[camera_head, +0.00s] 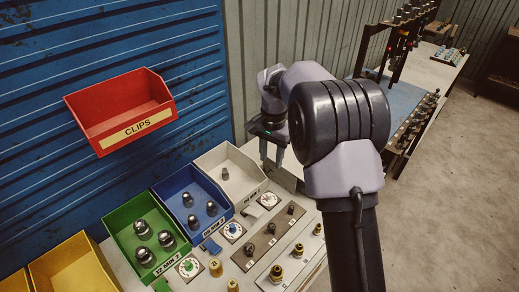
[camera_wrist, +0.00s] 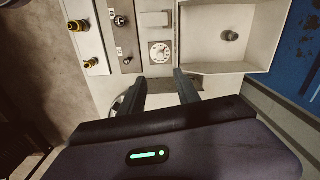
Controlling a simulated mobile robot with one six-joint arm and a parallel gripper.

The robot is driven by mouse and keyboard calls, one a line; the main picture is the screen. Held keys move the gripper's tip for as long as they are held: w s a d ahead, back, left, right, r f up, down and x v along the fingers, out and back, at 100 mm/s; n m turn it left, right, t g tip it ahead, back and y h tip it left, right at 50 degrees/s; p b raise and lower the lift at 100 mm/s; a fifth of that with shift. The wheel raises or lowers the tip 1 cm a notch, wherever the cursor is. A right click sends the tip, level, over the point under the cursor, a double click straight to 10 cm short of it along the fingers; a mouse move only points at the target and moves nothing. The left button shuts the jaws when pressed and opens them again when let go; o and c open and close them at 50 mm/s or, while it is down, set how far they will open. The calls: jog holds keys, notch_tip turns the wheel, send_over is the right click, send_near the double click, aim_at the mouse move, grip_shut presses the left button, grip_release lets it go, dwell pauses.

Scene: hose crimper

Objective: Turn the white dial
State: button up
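The white dial (camera_head: 268,200) is a small round knob on a square plate, on the bench in front of the white bin (camera_head: 257,185). In the wrist view the dial (camera_wrist: 159,52) lies just beyond my fingertips, roughly centred between them. My gripper (camera_head: 272,162) points down above the far end of the bench, beyond the dial. Its two fingers are apart with nothing between them, as the wrist view (camera_wrist: 160,77) also shows. The fingers do not appear to touch the dial.
A blue bin (camera_head: 170,186), a green bin (camera_head: 116,219) and a yellow bin (camera_head: 93,245) line the wall. Two more dials (camera_head: 233,231) (camera_head: 189,267) sit in front of them. Brass fittings (camera_head: 277,272) stand nearer the bench edge. A red clips bin (camera_head: 155,95) hangs above.

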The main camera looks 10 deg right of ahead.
jog(key=w+f, duration=0.1)
jog(key=f, duration=0.1)
jog(key=b, duration=0.2)
send_over(269, 194)
notch_tip(269, 194, down, 5)
notch_tip(269, 194, down, 12)
jog(key=shift+r+b, duration=0.25)
jog(key=shift+b, duration=1)
grip_shut()
